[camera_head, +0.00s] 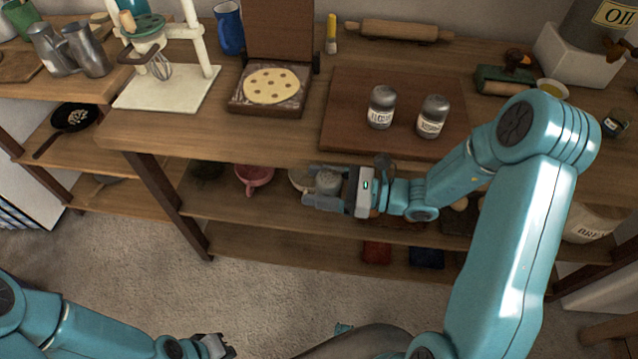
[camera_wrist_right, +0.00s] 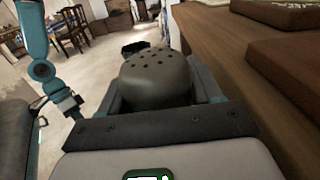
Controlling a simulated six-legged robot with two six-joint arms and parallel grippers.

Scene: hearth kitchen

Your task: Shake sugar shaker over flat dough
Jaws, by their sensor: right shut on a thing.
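My right gripper (camera_head: 320,190) is shut on a grey metal shaker (camera_head: 328,181), held in front of the table's front edge. In the right wrist view its domed, holed top (camera_wrist_right: 157,75) shows between the fingers; its label is hidden. The flat dough (camera_head: 270,86), round and pale with brown spots, lies in an open brown box (camera_head: 268,111), up and left of the held shaker and apart from it. My left gripper (camera_head: 214,346) is low in the head view, away from the table, and its opening is unclear.
Two labelled shakers (camera_head: 382,107) (camera_head: 432,116) stand on a brown board (camera_head: 345,128). A white-based mixer stand (camera_head: 140,99) is left of the box. A rolling pin (camera_head: 398,31) lies at the back. Bare tabletop (camera_head: 225,125) lies in front of the box.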

